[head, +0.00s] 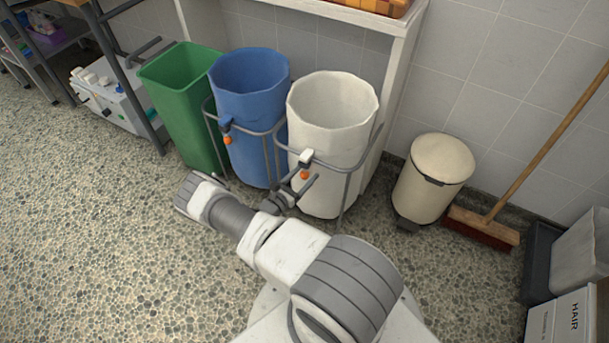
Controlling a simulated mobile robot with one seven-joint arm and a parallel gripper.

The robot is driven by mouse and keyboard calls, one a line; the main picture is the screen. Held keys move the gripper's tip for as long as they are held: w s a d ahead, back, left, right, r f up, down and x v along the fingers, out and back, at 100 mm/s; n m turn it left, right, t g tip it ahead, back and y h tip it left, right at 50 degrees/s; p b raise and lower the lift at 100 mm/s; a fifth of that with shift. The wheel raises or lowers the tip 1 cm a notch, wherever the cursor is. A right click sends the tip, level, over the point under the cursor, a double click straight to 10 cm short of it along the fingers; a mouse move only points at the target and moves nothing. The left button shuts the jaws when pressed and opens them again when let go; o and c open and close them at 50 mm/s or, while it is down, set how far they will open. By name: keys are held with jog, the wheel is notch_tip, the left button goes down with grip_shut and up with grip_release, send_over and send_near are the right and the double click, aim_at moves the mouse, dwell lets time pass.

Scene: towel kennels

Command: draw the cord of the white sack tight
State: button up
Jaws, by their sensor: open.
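The white sack (330,135) hangs upright in a grey wire stand, its mouth wide open. The cord itself is too thin to make out. My gripper (301,187) is in front of the white sack, right by the orange bead, with its dark fingers apart. I cannot tell whether the bead lies between the fingers or whether they touch it. My own arm hides part of the gripper.
A blue sack (250,90) with its own orange bead stands left of the white one, then a green bin (185,100). A cream pedal bin (432,178) and a broom (485,228) are to the right. The pebbled floor at left is clear.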

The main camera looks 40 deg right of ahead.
grip_shut()
jog(key=shift+s+f, duration=0.1)
dwell(1.2)
